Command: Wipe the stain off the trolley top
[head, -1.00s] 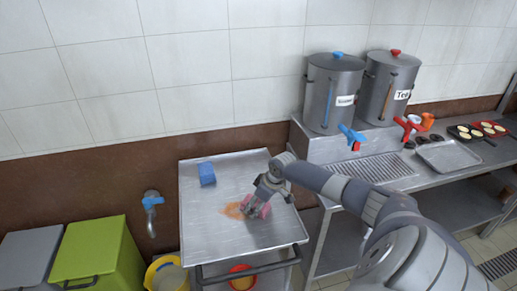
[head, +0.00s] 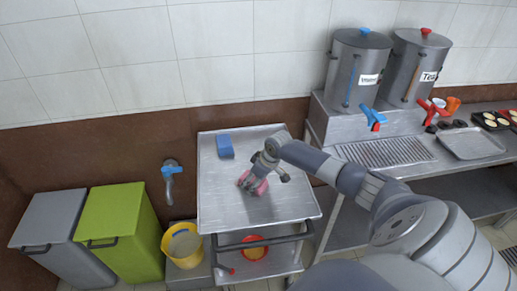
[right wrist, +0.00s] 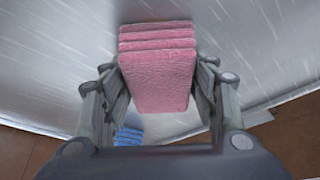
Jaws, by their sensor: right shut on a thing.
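My right gripper (head: 254,180) is shut on a folded pink cloth (head: 262,187), low at the middle of the metal trolley top (head: 285,207). In the right wrist view the thick pink cloth (right wrist: 158,80) sits between the two fingers. Whether it presses on the surface is hard to tell. No orange stain shows on the bare parts of the trolley top now; the area under the cloth and gripper is hidden. My left gripper is not in view.
A counter with two steel urns (head: 358,72) stands close on the right. A yellow bucket (head: 183,243) and a green bin (head: 121,233) stand left. The trolley's left front is clear.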

